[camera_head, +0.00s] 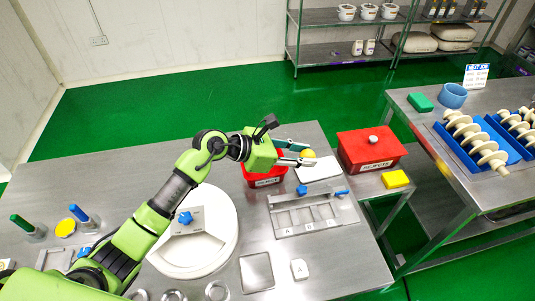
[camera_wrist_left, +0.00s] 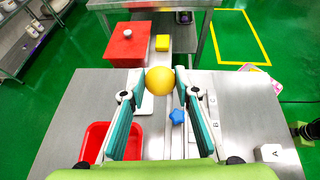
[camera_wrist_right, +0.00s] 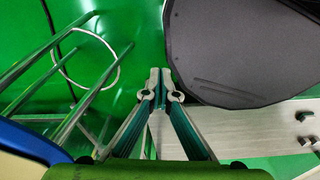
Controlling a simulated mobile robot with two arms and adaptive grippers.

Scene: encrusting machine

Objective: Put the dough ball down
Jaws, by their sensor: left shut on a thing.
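The yellow dough ball (camera_head: 308,154) is held between the fingertips of my left gripper (camera_head: 306,156), near the far right of the steel table. In the left wrist view the dough ball (camera_wrist_left: 160,80) sits between both fingertips of the left gripper (camera_wrist_left: 160,76). A white flat plate (camera_head: 320,170) lies under and beside the ball in the head view; I cannot tell the gap between them. My right gripper (camera_wrist_right: 159,76) shows only in its wrist view, with its fingertips together and nothing visible between them.
A red open bin (camera_head: 264,181) stands left of the white plate. A compartment tray marked with letters (camera_head: 312,230) lies in front of it. A red lidded box (camera_head: 370,152) and yellow block (camera_head: 395,179) stand to the right. A round white disc (camera_head: 215,245) is under my left arm.

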